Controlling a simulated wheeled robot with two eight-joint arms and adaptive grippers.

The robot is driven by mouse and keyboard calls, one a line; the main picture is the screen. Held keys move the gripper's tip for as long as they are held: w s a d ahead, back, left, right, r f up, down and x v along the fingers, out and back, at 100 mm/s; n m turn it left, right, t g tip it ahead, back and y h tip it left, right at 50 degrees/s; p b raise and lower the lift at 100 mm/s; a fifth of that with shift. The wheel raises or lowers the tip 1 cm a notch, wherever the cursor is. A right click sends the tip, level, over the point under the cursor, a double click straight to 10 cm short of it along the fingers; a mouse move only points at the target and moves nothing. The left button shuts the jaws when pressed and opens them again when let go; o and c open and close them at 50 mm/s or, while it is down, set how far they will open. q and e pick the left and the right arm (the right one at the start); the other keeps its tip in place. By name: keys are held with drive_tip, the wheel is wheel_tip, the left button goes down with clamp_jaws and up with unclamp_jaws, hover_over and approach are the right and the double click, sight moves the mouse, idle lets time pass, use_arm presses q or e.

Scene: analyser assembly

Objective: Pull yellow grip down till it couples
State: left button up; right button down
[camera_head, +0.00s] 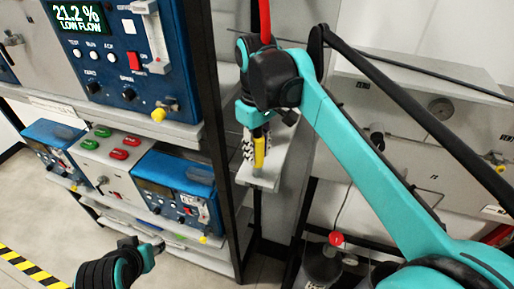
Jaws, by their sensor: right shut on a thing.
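The yellow grip (260,153) is a small upright yellow piece in front of a pale grey bracket (265,178), just right of the black rack post. My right gripper (257,142) reaches down to it from above, its fingers shut around its upper part. The fingers and wrist hide the top of the grip, and I cannot see whether it is coupled. My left gripper (142,246) is low at the left, away from the grip. Its fingers are too unclear to tell open from shut.
A red hose (265,20) hangs down behind my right wrist. Blue analysers (120,45) with knobs stand on rack shelves at the left. A control box (110,155) with green and red buttons sits below. Grey cabinets (420,110) fill the right. Floor is clear at lower left.

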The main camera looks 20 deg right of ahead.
drive_tip(key=shift+f, duration=0.2)
drive_tip(key=c, duration=1.2)
unclamp_jaws()
drive_tip(key=shift+o, duration=0.2)
drive_tip(key=shift+r, duration=0.15)
wheel_tip(320, 180, up, 12)
drive_tip(key=shift+f, duration=0.1)
